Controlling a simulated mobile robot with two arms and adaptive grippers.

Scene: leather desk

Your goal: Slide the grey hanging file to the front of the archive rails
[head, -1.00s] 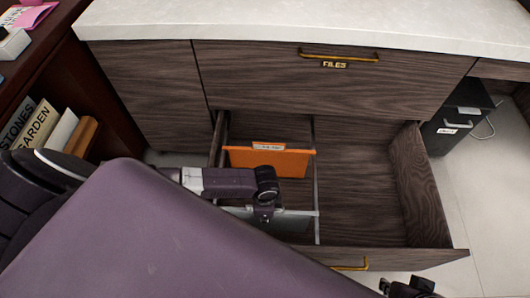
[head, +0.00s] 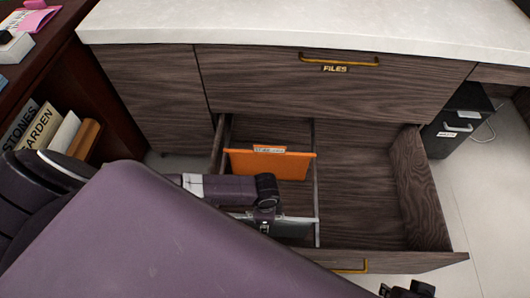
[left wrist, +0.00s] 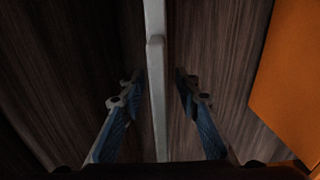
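The grey hanging file (head: 298,228) hangs across the rails in the left part of the open drawer, in front of the orange file. Its left part is hidden by my left arm. My left gripper (head: 264,218) is above its top edge, pointing down. In the left wrist view the file's pale top edge (left wrist: 156,80) runs between the two blue-padded fingers of my left gripper (left wrist: 157,88), with a gap on each side. My right gripper (head: 408,289) shows dark at the bottom edge, partly cut off.
The orange file (head: 270,164) hangs behind the grey one and shows at the right of the left wrist view. The drawer's right half (head: 365,190) is empty. The drawer front has a brass handle (head: 350,267). A pale countertop (head: 300,27) lies above.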

